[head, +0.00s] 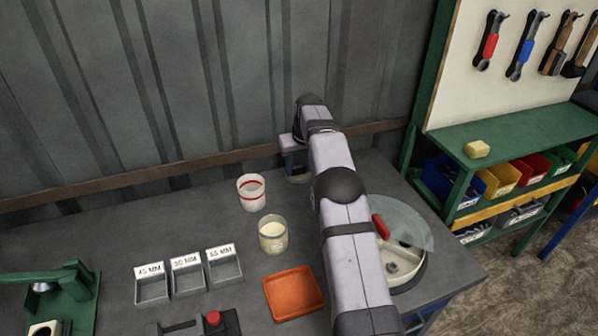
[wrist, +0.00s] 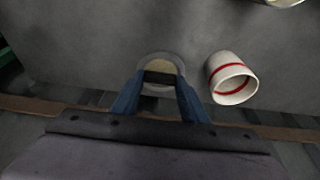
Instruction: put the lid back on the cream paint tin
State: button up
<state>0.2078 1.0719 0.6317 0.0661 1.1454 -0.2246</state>
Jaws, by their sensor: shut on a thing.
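My gripper (wrist: 160,82) is near the back wall, pointing down, its blue fingers closed on a dark bar-shaped piece (wrist: 160,78). Directly under or behind this piece is a round thing (wrist: 160,62) with a grey rim and a cream middle. I cannot tell whether this is the lid or an open tin; the arm and fingers hide part of it, and only its lower side (head: 298,178) shows in the head view. A clear-sided container with cream contents (head: 272,236) stands nearer, apart from my gripper; its edge shows in the wrist view (wrist: 285,2).
A white cup with a red band (head: 251,193) stands close to my gripper, also in the wrist view (wrist: 232,80). An orange tray (head: 294,293), labelled grey bins (head: 188,278) and a round machine with a clear cover (head: 408,262) are on the bench. The back left is clear.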

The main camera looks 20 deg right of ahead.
jog(key=shift+s+a+r, duration=0.1)
jog(key=shift+a+r, duration=0.2)
jog(key=shift+a, duration=0.05)
jog(key=s+a+r+p, duration=0.2)
jog(key=s+a+p, duration=0.2)
jog(key=s+a, duration=0.2)
jog(key=s+a+r+p, duration=0.3)
jog(key=s+a, duration=0.3)
jog(key=s, duration=0.3)
jog(key=shift+s+a+p, duration=0.15)
jog(key=shift+s+p, duration=0.25)
jog(key=shift+p, duration=0.15)
jog(key=shift+f, duration=0.1)
jog(key=shift+f+b, duration=2.5)
jog(key=shift+f, duration=0.55)
jog(key=shift+f, duration=0.15)
